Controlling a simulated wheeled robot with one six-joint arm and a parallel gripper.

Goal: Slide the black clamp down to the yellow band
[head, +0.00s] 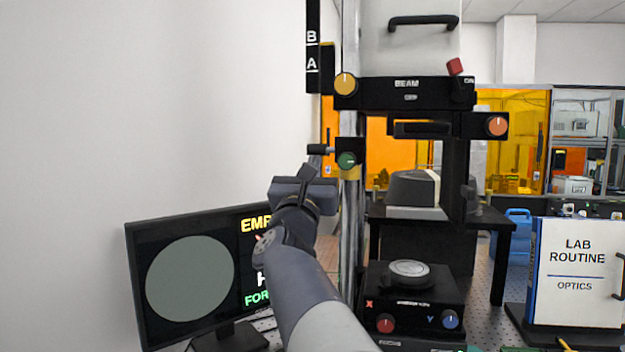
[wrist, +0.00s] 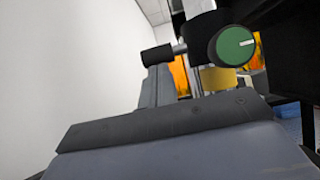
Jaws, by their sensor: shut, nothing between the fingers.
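The black clamp (head: 357,146) sits on the upright metal column, with a green knob (head: 346,161) on its front. In the wrist view the black clamp (wrist: 200,32) and its green knob (wrist: 232,46) are at the upper right. A short black handle (wrist: 157,55) sticks out left on a metal rod. The yellow band (head: 351,173) is on the column directly below the clamp; it also shows in the wrist view (wrist: 217,79). I cannot tell whether they touch. My gripper (head: 314,161) is shut and empty, its tips just below the handle; contact is unclear.
A black beam carriage (head: 405,93) with a yellow knob is above the clamp on the column. A monitor (head: 190,278) stands at lower left, and a black stage (head: 412,300) at lower right. The white wall side on the left is open.

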